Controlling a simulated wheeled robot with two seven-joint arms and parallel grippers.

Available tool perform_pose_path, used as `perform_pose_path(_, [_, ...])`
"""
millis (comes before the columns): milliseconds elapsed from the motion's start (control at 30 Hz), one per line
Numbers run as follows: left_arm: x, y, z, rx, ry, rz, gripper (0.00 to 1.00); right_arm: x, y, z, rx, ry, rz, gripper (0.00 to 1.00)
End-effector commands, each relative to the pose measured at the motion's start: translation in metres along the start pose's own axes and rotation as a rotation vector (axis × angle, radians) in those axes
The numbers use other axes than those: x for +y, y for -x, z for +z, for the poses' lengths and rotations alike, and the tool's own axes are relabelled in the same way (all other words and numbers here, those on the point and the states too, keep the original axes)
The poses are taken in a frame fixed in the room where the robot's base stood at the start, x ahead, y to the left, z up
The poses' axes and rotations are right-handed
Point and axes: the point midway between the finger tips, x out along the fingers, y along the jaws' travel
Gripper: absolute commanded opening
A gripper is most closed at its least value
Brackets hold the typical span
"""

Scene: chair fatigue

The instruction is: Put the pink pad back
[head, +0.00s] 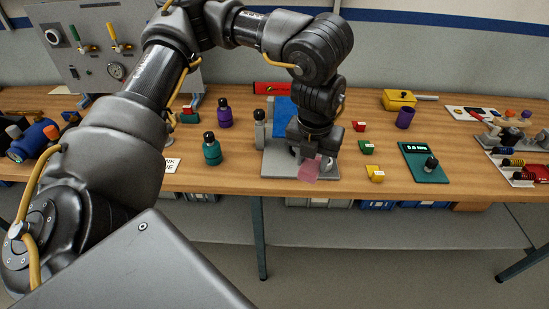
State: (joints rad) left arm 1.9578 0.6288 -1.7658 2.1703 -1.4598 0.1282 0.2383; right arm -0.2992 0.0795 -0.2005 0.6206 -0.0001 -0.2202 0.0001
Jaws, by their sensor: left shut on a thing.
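The pink pad (309,170) is in the jaws of my left gripper (306,157), near the front of the workbench. It hangs over the front part of a grey base plate (273,168) that carries a blue upright panel (285,116). I cannot tell whether the pad touches the plate. My left arm comes in from the left and reaches down from above, hiding part of the plate and panel. My right gripper is not in view.
A teal bottle (211,152) and a purple bottle (224,115) stand left of the plate. Red, green and yellow blocks (375,173) lie to its right, beside a green scale (423,160). The wooden bench's (235,183) front edge is close to the plate.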

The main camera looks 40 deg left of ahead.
Motion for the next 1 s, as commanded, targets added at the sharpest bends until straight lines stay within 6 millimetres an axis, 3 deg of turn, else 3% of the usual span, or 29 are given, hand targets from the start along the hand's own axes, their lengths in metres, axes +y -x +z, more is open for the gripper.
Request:
perform_pose_path(300, [0.008,0.006,0.008,0.001,-0.769,-0.12,0.19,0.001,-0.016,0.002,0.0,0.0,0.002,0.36])
perform_pose_path(500, [0.011,0.01,0.01,0.002,-1.07,-0.164,0.19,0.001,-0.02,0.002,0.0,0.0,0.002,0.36])
perform_pose_path(867, [0.015,0.011,0.012,0.004,-1.193,-0.182,0.19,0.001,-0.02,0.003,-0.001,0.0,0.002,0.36])
perform_pose_path(1000, [0.033,0.002,0.022,0.007,-1.186,-0.182,0.19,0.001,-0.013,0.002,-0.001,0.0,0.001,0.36])
